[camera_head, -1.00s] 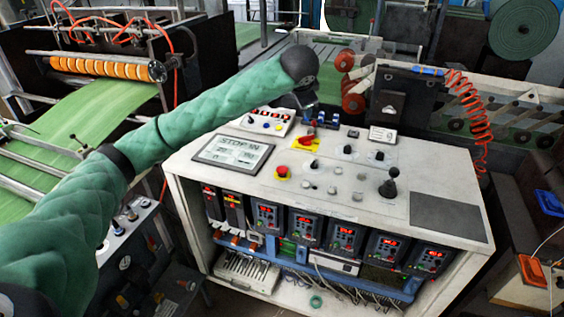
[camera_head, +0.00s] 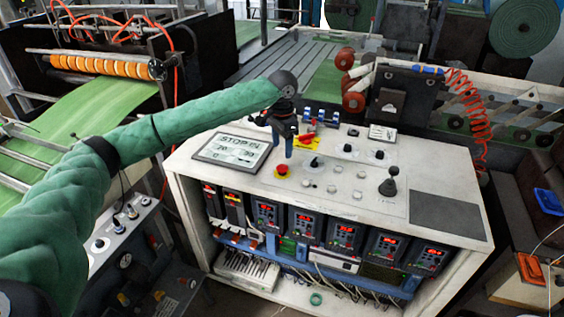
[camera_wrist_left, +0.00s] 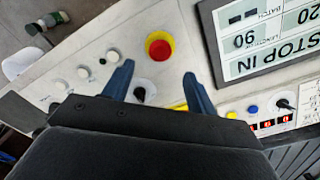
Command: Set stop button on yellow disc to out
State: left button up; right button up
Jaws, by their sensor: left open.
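The stop button (camera_head: 282,170) is a red mushroom knob on a yellow disc on the white console top. In the left wrist view the red knob (camera_wrist_left: 159,48) with its yellow ring sits just beyond the fingertips, centred between them. The display panel (camera_head: 232,149) beside it reads "STOP IN"; it also shows upside down in the left wrist view (camera_wrist_left: 270,60). My left gripper (camera_head: 283,148) points down above the console, just behind the button in the head view. Its blue fingers (camera_wrist_left: 158,72) are apart and empty. My right gripper is not in view.
A red switch on a yellow plate (camera_head: 306,139) stands close to the left gripper. The dark pad (camera_head: 445,208) at the console's right is clear.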

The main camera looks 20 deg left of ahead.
aim_at(282, 167)
pick_arm(q)
jog(key=shift+f+p, duration=1.2)
jog(key=shift+f, duration=2.45)
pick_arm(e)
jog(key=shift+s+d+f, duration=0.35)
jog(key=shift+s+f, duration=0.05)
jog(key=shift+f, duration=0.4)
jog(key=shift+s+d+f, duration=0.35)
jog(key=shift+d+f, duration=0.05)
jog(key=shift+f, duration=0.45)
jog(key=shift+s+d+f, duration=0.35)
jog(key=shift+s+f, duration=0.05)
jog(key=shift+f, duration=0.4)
